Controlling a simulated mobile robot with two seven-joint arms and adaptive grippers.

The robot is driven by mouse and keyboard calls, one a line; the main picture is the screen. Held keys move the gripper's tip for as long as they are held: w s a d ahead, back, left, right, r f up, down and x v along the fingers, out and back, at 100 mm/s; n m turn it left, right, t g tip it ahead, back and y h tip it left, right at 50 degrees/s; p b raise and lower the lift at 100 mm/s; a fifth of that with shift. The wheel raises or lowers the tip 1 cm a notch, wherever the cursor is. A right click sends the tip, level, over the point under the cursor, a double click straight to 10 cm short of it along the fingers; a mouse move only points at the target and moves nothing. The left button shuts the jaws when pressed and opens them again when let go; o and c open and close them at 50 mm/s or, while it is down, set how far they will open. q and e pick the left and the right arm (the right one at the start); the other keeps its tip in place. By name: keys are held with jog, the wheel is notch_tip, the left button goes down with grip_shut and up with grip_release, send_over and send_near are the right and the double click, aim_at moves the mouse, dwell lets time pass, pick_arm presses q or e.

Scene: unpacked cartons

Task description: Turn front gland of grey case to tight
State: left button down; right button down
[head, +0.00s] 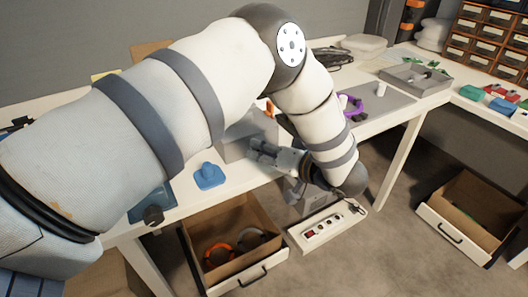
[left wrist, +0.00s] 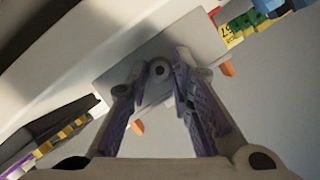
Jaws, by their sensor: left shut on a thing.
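The grey case (head: 238,140) sits on the white workbench, partly covered by my left arm in the head view. In the left wrist view its grey face (left wrist: 190,42) fills the upper middle. The front gland (left wrist: 159,70) is a small round grey fitting with a dark centre on that face. My left gripper (head: 256,149) reaches the case's front from the right. In the left wrist view its fingers (left wrist: 158,76) are closed on the gland from both sides. The gland's turn marking cannot be made out. My right gripper is not in view.
A blue knobbed piece (head: 209,177) stands left of the case. An open drawer (head: 238,256) with orange and grey rings and a white power strip (head: 328,226) are below the bench front. A grey tray (head: 416,80) and purple item (head: 353,106) lie farther right.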

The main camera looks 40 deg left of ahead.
pick_arm(q)
jog(key=shift+m, duration=0.4)
jog(key=c, duration=1.4)
grip_release()
jog(key=v, duration=1.2)
jog(key=shift+w+d+f, duration=0.1)
jog(key=shift+f, duration=0.1)
jog(key=shift+c, duration=0.3)
